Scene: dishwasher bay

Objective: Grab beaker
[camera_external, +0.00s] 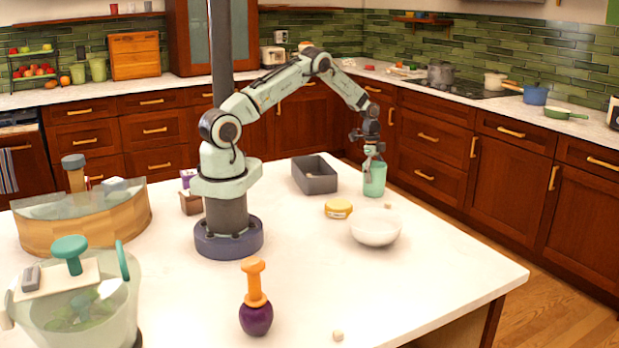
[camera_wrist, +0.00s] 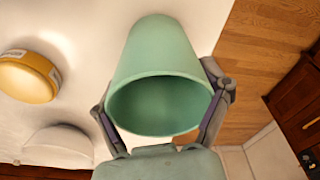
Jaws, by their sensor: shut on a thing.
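The beaker is a mint-green cup (camera_external: 374,181) standing at the far right edge of the white island counter. In the wrist view the beaker (camera_wrist: 160,75) fills the middle, its open mouth towards the camera. My gripper (camera_external: 374,160) is over the beaker's top, pointing down. In the wrist view my gripper (camera_wrist: 160,108) has one finger on each side of the rim, both against the outer wall. It is shut on the beaker. The beaker's base looks to be at counter level; I cannot tell whether it touches.
A white bowl (camera_external: 375,228), a yellow round container (camera_external: 338,208) and a grey bin (camera_external: 315,176) are close by on the counter (camera_external: 430,265). The counter's edge drops to the wooden floor (camera_wrist: 262,50) just beside the beaker. A purple bottle (camera_external: 256,316) stands nearer the front.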

